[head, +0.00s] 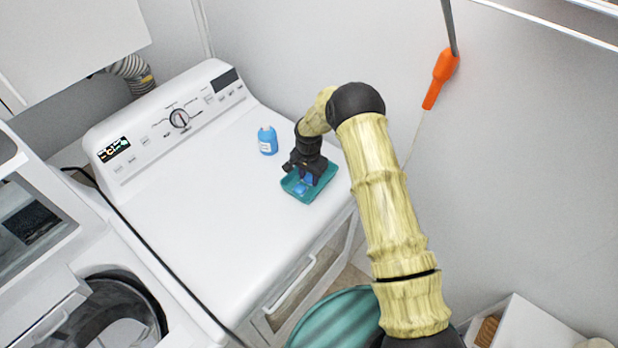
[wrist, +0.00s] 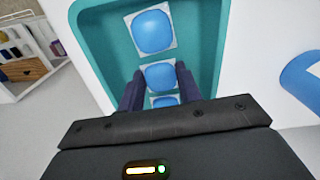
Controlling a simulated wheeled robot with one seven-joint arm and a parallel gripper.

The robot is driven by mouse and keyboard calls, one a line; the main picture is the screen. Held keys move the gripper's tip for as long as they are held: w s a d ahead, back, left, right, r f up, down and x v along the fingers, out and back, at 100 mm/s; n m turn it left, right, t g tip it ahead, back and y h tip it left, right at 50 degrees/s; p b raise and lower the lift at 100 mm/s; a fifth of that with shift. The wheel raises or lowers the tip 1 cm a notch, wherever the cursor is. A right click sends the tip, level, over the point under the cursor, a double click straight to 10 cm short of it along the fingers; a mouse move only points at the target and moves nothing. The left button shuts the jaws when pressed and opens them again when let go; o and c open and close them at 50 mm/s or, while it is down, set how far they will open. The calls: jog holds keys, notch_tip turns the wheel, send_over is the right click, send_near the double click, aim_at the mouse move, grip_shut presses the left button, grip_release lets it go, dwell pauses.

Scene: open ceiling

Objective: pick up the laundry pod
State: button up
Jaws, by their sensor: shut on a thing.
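A teal tray (head: 313,192) with blue laundry pods on white squares lies on top of the white washing machine; it also shows in the wrist view (wrist: 203,45). My gripper (head: 307,175) reaches down into the tray. In the wrist view its dark fingers (wrist: 159,78) are on either side of the middle laundry pod (wrist: 159,75), shut on it. One pod (wrist: 152,31) lies free beyond the fingertips. Another pod (wrist: 165,101) is nearer and partly hidden by my gripper body. I cannot tell whether the held pod is clear of the tray floor.
A blue bottle (head: 268,140) stands left of the tray on the washing machine (head: 190,220), and shows at the right in the wrist view (wrist: 302,80). The machine's control panel rises behind. The wall is close on the right. The machine top left of the tray is clear.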

aim_at(309, 178)
jog(key=shift+r, duration=0.1)
notch_tip(309, 178, up, 10)
jog(key=b, duration=0.4)
dwell(0.5)
jog(key=s+d+f+n, duration=0.1)
jog(key=d+f, duration=0.1)
jog(key=d, duration=0.1)
jog(key=s+d+f+n+b, duration=0.1)
jog(key=d+f, duration=0.1)
jog(key=d, duration=0.1)
jog(key=s+d+f, duration=0.2)
jog(key=d, duration=0.1)
jog(key=shift+s+d+f+n+b, duration=0.1)
jog(key=shift+d+f+n+b, duration=0.1)
jog(key=shift+n+b, duration=0.2)
jog(key=s+d+f+n+b, duration=0.1)
jog(key=s+d+f+n, duration=0.2)
jog(key=s+d, duration=0.4)
jog(key=shift+s+d+f+n, duration=0.3)
jog(key=shift+s+f, duration=0.1)
jog(key=shift+f, duration=0.35)
